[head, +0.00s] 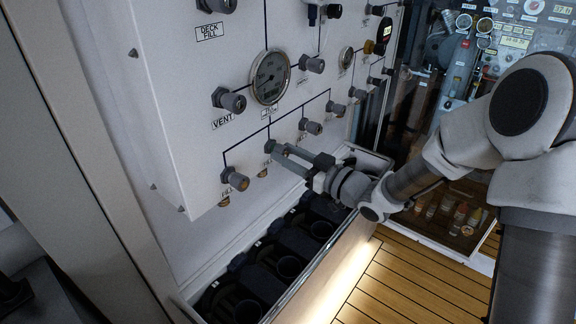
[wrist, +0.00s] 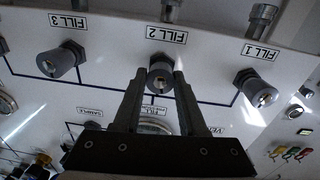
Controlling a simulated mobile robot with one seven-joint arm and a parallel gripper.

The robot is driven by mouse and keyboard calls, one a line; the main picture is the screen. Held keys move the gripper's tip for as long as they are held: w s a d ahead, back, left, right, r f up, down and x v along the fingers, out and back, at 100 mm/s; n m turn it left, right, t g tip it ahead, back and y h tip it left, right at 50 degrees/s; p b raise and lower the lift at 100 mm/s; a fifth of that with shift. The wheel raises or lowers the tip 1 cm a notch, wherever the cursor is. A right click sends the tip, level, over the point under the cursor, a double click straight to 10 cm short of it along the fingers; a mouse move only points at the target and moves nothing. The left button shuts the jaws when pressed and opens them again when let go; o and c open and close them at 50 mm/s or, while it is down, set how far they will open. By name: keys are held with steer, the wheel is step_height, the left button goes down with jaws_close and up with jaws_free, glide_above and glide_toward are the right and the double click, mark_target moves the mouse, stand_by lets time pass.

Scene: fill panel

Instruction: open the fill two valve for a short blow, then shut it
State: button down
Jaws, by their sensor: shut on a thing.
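The fill two valve is a grey knob (wrist: 160,76) on the white panel, beside its FILL 2 label (wrist: 166,33), which appears upside down in the wrist view. My gripper (wrist: 161,74) has one finger on each side of this knob and is shut on it. In the head view my gripper (head: 276,149) reaches from the right to the second knob of the lower row, and its fingers cover most of that knob. The pressure gauge (head: 270,77) is above; its needle is too small to read surely.
The fill one knob (head: 236,179) and fill three knob (head: 311,127) stand close on either side. The vent knob (head: 232,102) is above. A trough with dark cup-like holders (head: 289,266) lies below the panel. Wooden flooring (head: 400,284) is clear at the right.

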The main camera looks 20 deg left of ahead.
steer(key=n+b, duration=0.8)
steer(key=b, duration=0.1)
steer(key=n+b, duration=0.7)
steer(key=b, duration=0.3)
steer(key=shift+f+n+g+y, duration=0.2)
steer(key=shift+n+g+y, duration=0.1)
steer(key=shift+n+y, duration=0.1)
steer(key=shift+c, duration=2.4)
jaws_free()
steer(key=shift+r, duration=0.15)
steer(key=shift+d, duration=0.1)
steer(key=r+p+v, duration=0.1)
steer(key=p+v, duration=0.2)
steer(key=v, duration=1.4)
steer(key=shift+f, duration=0.55)
